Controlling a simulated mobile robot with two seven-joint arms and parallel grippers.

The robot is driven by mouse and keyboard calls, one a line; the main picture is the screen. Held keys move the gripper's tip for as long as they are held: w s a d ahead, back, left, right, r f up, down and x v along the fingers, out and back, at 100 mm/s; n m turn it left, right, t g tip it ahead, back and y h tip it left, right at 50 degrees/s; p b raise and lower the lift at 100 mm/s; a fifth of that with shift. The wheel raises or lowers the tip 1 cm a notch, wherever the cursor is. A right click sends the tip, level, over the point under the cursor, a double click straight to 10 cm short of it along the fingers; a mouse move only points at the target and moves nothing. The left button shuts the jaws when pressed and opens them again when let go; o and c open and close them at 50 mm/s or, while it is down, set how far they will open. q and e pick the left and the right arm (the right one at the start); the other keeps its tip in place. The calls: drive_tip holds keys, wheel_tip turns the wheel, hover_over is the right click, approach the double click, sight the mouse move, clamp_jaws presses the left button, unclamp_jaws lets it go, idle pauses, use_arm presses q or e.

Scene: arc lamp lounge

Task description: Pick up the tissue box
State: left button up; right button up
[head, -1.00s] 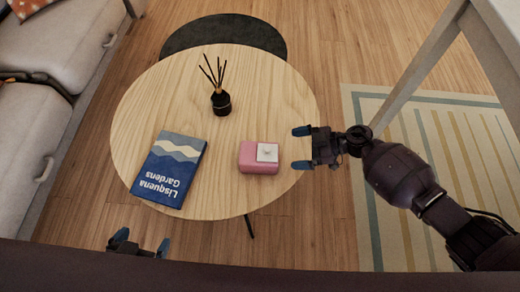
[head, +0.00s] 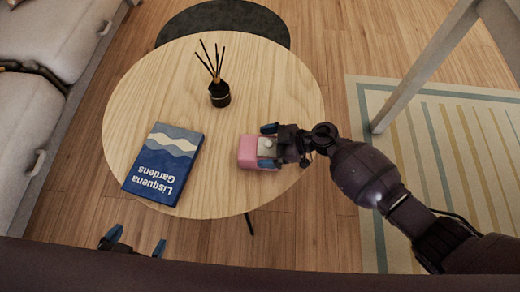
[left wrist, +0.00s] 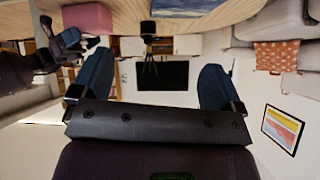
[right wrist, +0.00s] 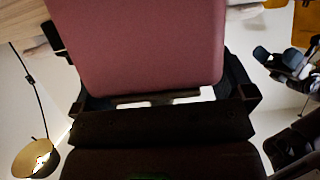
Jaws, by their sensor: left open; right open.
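The pink tissue box (head: 250,152) with a pale top sits on the round wooden table, near its right front part. My right gripper (head: 268,146) is open at the right side of the box, with its fingers reaching along the box's far and near sides. In the right wrist view the box (right wrist: 140,45) fills the space between the fingers; I cannot tell whether they touch it. The box also shows in the left wrist view (left wrist: 88,18). My left gripper (head: 132,246) is open and empty, low in front of the table; it also shows in the left wrist view (left wrist: 155,85).
The round table (head: 270,90) also holds a blue book (head: 165,165) at left and a black reed diffuser (head: 219,94) behind the box. A sofa (head: 50,45) stands at left. A white table leg (head: 425,70) rises at right above a striped rug (head: 450,140).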

sight(266, 141)
drive_tip(key=shift+a, duration=0.2)
drive_tip(key=c, duration=0.8)
use_arm(q)
drive_tip(key=shift+s, duration=0.1)
use_arm(e)
drive_tip(key=shift+w+r, duration=0.1)
drive_tip(key=shift+r, duration=0.05)
drive_tip(key=shift+r, duration=0.3)
drive_tip(key=r+p, duration=0.2)
drive_tip(key=r, duration=0.1)
drive_tip(key=shift+w, duration=0.2)
wheel_tip(266, 141, up, 6)
drive_tip(key=shift+f+p, duration=0.25)
drive_tip(key=shift+p, duration=1)
drive_tip(key=shift+s+r, duration=0.15)
drive_tip(key=shift+r, duration=0.15)
use_arm(q)
drive_tip(key=shift+s+a+r+n+g, duration=0.2)
drive_tip(key=shift+s+a+n, duration=0.1)
drive_tip(key=shift+s+n, duration=0.1)
drive_tip(key=shift+s+a+r+n+g, duration=0.2)
drive_tip(key=shift+s+a+n, duration=0.1)
drive_tip(key=shift+s, duration=0.1)
use_arm(e)
drive_tip(key=shift+s+r, duration=0.1)
